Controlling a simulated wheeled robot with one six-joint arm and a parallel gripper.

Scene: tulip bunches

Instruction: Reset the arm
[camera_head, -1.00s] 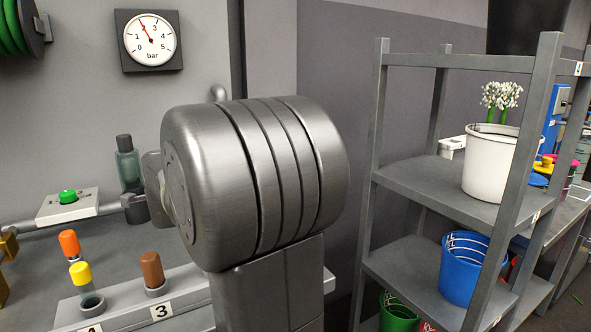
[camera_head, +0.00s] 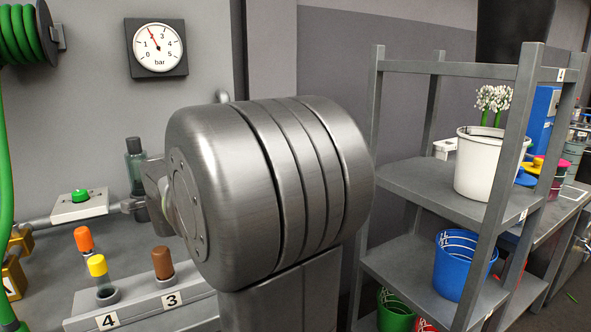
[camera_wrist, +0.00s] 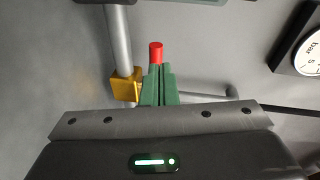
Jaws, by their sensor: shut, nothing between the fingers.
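My arm's large metal joint fills the middle of the head view and hides what lies behind it. My gripper is not clearly seen there. In the wrist view my gripper (camera_wrist: 159,72) shows as two green fingers, closed together with nothing between them. A red cylinder (camera_wrist: 156,52) shows just beyond the fingertips. I cannot tell how far past them it is.
A pressure gauge (camera_head: 157,48) hangs on the wall. Capped vials, one orange (camera_head: 84,238), one yellow (camera_head: 97,265) and one brown (camera_head: 162,262), stand on a numbered rack. A grey shelf (camera_head: 425,185) on the right holds a white bucket (camera_head: 482,165) of white tulips and a blue bucket (camera_head: 463,265).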

